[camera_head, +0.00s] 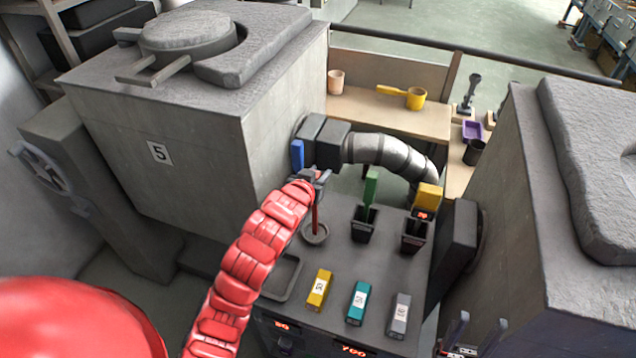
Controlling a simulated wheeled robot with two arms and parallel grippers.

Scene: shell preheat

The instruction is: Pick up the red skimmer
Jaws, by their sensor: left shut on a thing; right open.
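The red skimmer (315,213) stands upright near the left back of the dark control bench (385,262). Its thin red handle runs down to a round grey dish shape (317,238); I cannot tell whether that is its own head or a holder. My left gripper (319,179) is shut on the top of the handle; its red arm comes up from the lower left and hides part of the bench. My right gripper (474,335) is open and empty at the bottom right, in front of the bench.
Green (371,188) and yellow (428,197) handled tools stand in black holders. Yellow (319,289), teal (358,302) and grey (393,315) blocks lie in front. A metal pipe (390,152) runs behind. Large furnaces stand left (200,150) and right (560,240).

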